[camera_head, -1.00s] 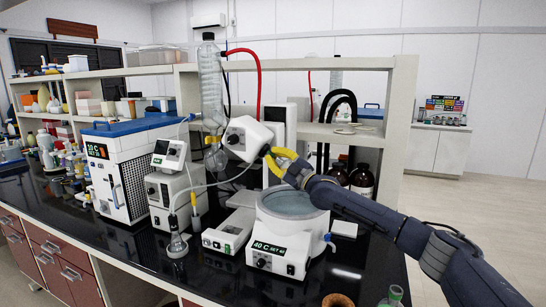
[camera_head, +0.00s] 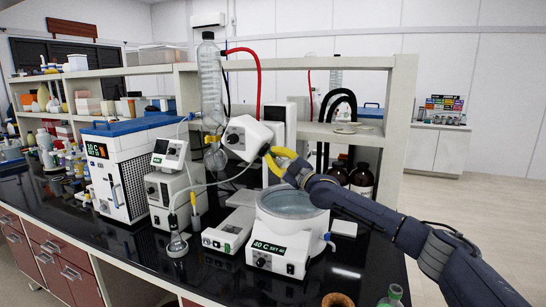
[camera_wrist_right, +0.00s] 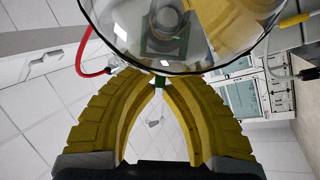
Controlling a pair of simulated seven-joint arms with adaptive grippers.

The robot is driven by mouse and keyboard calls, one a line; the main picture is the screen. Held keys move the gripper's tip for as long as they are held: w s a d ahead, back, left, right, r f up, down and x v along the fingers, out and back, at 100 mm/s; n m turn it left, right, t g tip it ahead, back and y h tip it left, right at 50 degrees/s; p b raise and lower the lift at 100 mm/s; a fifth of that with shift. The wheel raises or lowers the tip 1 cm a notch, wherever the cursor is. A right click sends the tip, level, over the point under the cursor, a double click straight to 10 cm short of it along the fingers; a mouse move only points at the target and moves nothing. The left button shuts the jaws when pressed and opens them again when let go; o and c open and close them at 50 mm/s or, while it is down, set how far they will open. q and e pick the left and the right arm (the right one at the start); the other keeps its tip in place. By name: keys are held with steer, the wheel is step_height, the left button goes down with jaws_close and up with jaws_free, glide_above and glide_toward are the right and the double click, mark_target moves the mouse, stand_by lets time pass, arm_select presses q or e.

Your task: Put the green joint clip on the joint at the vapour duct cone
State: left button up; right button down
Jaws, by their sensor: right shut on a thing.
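My right gripper (camera_head: 281,160) has yellow fingers and sits beside the white evaporator head (camera_head: 246,138), at its right lower side. In the right wrist view the fingertips (camera_wrist_right: 158,84) meet at a small piece of the green joint clip (camera_wrist_right: 160,80); most of the clip is hidden. A large rounded clear glass surface (camera_wrist_right: 215,52) is just beyond the tips, with a grey round part seen through it. The vapour duct cone and its joint cannot be made out clearly in the head view, where the fingers are in front. My left gripper is not in view.
The heating bath (camera_head: 281,242) stands below the right gripper. The glass condenser (camera_head: 211,85) with a red hose (camera_head: 258,75) rises left of it. Brown bottles (camera_head: 361,181) stand behind my right arm. A brown ring (camera_head: 338,300) and green-capped glassware (camera_head: 392,296) are at the front edge.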

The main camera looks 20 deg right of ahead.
steer(key=shift+w+d+f, duration=0.1)
steer(key=shift+w+d, duration=0.05)
steer(key=shift+w, duration=0.15)
stand_by(0.4)
steer(key=c, duration=1.4)
jaws_free()
steer(key=shift+c, duration=0.2)
steer(key=shift+f, duration=0.1)
